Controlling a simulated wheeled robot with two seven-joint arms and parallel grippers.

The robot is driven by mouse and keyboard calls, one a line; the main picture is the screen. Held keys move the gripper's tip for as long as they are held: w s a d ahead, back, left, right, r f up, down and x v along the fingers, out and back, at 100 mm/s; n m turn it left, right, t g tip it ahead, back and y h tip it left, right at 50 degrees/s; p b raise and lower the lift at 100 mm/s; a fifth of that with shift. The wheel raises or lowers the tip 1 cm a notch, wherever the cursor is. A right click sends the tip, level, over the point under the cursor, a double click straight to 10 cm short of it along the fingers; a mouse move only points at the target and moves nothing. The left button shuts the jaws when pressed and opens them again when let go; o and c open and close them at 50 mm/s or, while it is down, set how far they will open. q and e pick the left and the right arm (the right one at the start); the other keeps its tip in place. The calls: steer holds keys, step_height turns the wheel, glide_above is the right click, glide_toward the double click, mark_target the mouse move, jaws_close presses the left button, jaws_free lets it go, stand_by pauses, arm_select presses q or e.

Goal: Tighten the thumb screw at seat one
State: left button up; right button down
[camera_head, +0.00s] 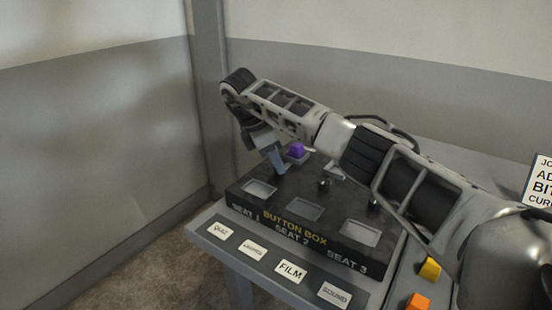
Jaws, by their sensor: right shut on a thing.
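The black button box (238,196) sits on the grey console, with SEAT 1, SEAT 2 and SEAT 3 lettered along its front. The seat one recess (260,188) is at the left. My right gripper (277,167) points down just behind this recess, its arm coming in from the right. It is shut on the seat one thumb screw, which the fingers hide. Dark thumb screws also stand behind the seat two recess (305,209) and the seat three recess (361,233); the seat two screw (323,184) is clear to see. My left gripper is out of view.
A purple block (297,149) sits behind the gripper, close to it. White labels such as FILM (291,271) line the front ledge. A yellow block (430,268) and an orange block (418,302) are at the lower right. A sign (541,182) stands at the right edge.

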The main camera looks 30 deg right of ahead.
steer(key=shift+w+d+r+m, duration=0.15)
steer(key=shift+r+m, duration=0.2)
steer(key=shift+m, duration=0.25)
steer(key=c, duration=1.2)
jaws_free()
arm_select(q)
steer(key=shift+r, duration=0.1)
arm_select(e)
steer(key=shift+f, duration=0.1)
arm_select(q)
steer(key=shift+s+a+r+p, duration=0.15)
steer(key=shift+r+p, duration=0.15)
steer(key=shift+p, duration=0.5)
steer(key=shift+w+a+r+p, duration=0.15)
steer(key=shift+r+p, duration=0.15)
steer(key=shift+p, duration=0.5)
arm_select(e)
steer(key=v, duration=1.6)
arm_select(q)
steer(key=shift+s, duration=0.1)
arm_select(e)
steer(key=shift+w, duration=0.15)
